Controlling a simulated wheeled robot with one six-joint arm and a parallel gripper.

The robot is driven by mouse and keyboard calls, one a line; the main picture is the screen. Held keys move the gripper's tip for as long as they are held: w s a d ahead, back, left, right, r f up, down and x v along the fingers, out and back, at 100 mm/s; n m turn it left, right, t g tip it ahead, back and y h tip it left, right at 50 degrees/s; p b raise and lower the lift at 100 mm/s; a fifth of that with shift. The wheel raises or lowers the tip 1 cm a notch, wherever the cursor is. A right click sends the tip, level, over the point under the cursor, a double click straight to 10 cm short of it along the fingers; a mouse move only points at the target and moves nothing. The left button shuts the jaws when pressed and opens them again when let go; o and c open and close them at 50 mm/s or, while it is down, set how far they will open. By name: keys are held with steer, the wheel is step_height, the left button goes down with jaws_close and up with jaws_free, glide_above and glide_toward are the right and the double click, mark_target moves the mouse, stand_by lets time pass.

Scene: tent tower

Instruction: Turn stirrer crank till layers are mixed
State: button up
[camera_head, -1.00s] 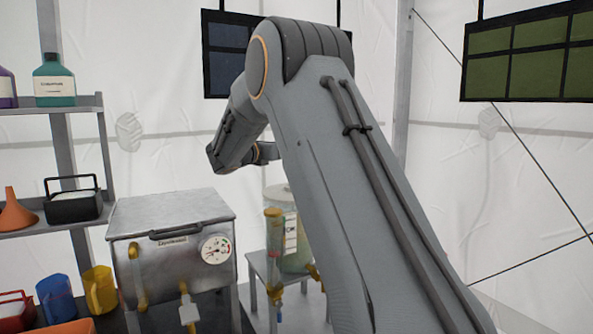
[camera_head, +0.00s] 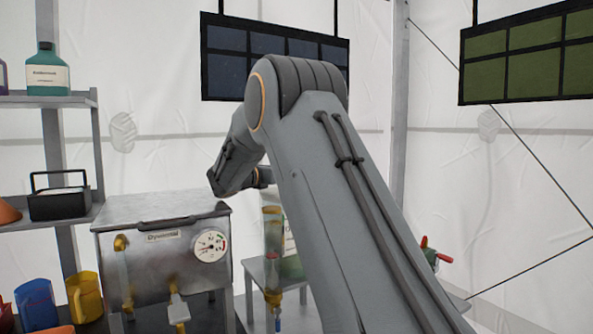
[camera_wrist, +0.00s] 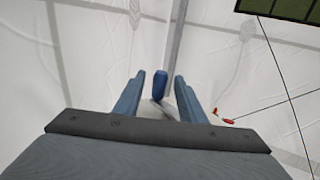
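In the wrist view, my gripper (camera_wrist: 159,76) is open, its two blue-grey fingers apart. A blue, rounded upright piece (camera_wrist: 160,87) shows between and beyond them, with a grey bar below it; it looks like a crank handle, but I cannot tell for sure. I see no contact with the fingers. In the head view, my arm hides my gripper and whatever is in front of it.
A metal box with a gauge (camera_head: 160,262) stands at the left, with a blue jug (camera_head: 36,304) and a yellow jug (camera_head: 84,297) beside it. Shelves (camera_head: 50,101) hold a green bottle. A red-handled item (camera_head: 432,254) shows right of my arm. Dark panels (camera_head: 275,60) hang behind.

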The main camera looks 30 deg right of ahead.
steer(key=p+x, duration=0.2)
steer(key=x, duration=0.4)
steer(key=shift+d, duration=0.25)
jaws_close()
